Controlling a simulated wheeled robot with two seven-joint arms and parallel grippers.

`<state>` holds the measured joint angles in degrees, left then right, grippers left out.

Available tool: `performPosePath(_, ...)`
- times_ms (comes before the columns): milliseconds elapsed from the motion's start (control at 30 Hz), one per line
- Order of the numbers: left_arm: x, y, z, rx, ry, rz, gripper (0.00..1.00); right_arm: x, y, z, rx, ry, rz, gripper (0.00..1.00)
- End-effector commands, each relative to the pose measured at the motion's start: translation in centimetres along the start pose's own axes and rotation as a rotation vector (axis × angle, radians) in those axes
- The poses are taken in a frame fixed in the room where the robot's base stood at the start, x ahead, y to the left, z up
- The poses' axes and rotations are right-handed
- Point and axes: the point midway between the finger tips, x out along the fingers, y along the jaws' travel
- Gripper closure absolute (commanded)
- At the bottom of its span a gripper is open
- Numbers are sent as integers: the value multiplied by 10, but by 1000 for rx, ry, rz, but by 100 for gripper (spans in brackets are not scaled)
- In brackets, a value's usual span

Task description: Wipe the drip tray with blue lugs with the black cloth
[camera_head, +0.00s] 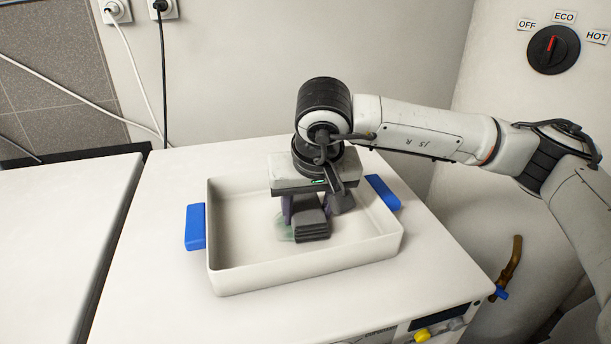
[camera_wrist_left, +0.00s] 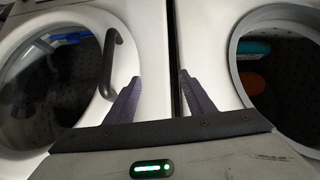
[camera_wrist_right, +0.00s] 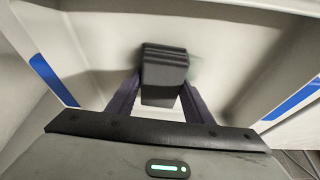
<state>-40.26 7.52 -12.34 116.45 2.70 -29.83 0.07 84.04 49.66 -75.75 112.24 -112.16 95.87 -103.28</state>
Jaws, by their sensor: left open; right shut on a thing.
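The white drip tray (camera_head: 303,278) with blue lugs (camera_head: 195,227) at its left and right ends stands on a white machine top. My right gripper (camera_head: 308,215) reaches down into the tray and is shut on the folded black cloth (camera_head: 311,228). In the right wrist view the cloth (camera_wrist_right: 164,75) sits between the two fingers, low at the tray floor; I cannot tell whether it touches. A faint greenish patch (camera_head: 284,229) shows on the floor beside the cloth. My left gripper (camera_wrist_left: 158,90) is open and empty, in front of two round machine doors.
The machine top (camera_head: 150,300) is clear around the tray. A second white top (camera_head: 60,240) lies to the left across a gap. A tank with a dial (camera_head: 553,50) stands at the right, near my right arm. A brown-handled tap (camera_head: 510,262) is low at right.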

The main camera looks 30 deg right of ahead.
Motion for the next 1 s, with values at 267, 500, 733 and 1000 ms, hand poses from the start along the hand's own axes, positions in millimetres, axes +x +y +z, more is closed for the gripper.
performPosePath(267, -11, 0, -13, 7, 1, -4, 51, -32, -1, -12, 1, 0, -1, 72)
performPosePath(500, -15, -1, -18, 14, -6, -9, 51, -52, 0, -21, 2, 2, -1, 72)
performPosePath(733, -21, 0, -28, 9, 0, -10, 51, -71, 0, -29, 2, 1, 0, 72)
performPosePath(1000, -21, -1, -24, 4, -3, -12, 51, -75, 0, -30, 2, 1, 0, 72)
